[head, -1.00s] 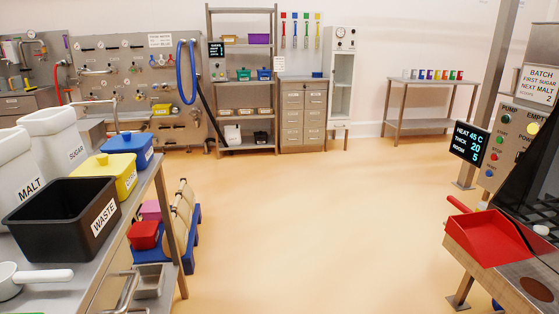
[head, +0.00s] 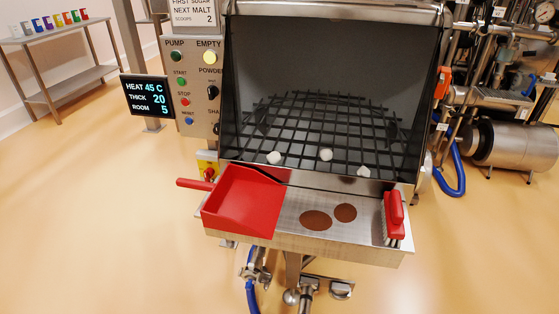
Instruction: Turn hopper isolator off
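The hopper (head: 330,60) stands in the middle of the head view, with a dark grid inside and a few white lumps on it. Its control panel (head: 196,100) is on its left side, with START, STOP and other buttons and dark knobs. Below the panel is a small yellow plate with a red knob (head: 208,173), which looks like the isolator. Neither of my grippers is in view.
A red scoop (head: 245,203) and a red brush (head: 394,215) lie on the hopper's front shelf (head: 290,238), beside two brown patches. A display (head: 147,97) sits left of the panel. Pipes and a steel motor (head: 500,143) stand at right. The floor at left is clear.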

